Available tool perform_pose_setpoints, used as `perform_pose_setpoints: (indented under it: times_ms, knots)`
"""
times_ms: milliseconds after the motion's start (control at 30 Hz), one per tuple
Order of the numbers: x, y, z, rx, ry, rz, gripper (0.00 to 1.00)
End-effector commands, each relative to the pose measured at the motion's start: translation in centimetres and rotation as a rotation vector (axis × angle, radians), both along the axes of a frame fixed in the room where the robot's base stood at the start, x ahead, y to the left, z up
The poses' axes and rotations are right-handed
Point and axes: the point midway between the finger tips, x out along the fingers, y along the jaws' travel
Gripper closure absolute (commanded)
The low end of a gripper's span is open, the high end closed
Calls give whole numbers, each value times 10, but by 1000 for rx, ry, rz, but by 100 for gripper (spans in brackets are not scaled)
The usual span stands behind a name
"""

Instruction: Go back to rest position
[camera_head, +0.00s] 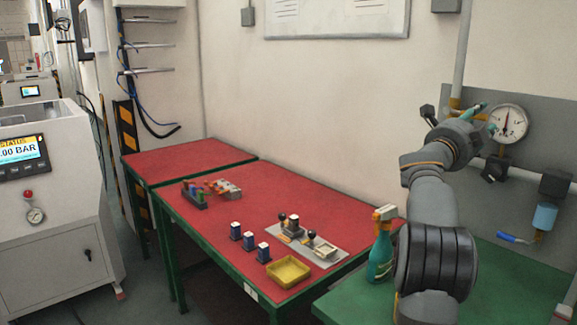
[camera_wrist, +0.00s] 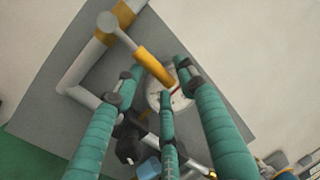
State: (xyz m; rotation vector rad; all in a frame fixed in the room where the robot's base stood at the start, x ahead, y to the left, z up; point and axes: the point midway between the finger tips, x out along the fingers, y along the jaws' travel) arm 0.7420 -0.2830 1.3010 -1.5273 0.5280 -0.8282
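My gripper (camera_head: 480,117) is at the wall panel (camera_head: 548,110), just left of the round pressure gauge (camera_head: 508,123). Its teal fingers also show in the wrist view (camera_wrist: 160,78), spread apart with nothing clasped between them. A yellow-orange valve handle (camera_wrist: 153,66) on the grey pipe (camera_wrist: 88,68) lies in front of the fingertips; I cannot tell whether they touch it. The gauge in the wrist view (camera_wrist: 172,97) is partly hidden behind the fingers. My arm reaches up from the lower right of the head view.
A green table (camera_head: 490,291) below holds a teal spray bottle (camera_head: 380,257) close beside my arm. A red-topped table (camera_head: 228,207) carries a yellow tray (camera_head: 288,272), blue blocks (camera_head: 248,241) and a plate with knobs (camera_head: 325,257). A machine (camera_head: 55,200) stands left.

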Motion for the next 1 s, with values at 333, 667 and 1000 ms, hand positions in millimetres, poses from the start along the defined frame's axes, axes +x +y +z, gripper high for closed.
perform_pose_setpoints:
  times_ms: [333, 667, 1000]
  knots:
    - [9, -11, 15, -78, 91, 1, 60]
    - [10, -10, 13, -80, 93, 3, 60]
    - [25, 19, 4, -81, 138, 69, 60]
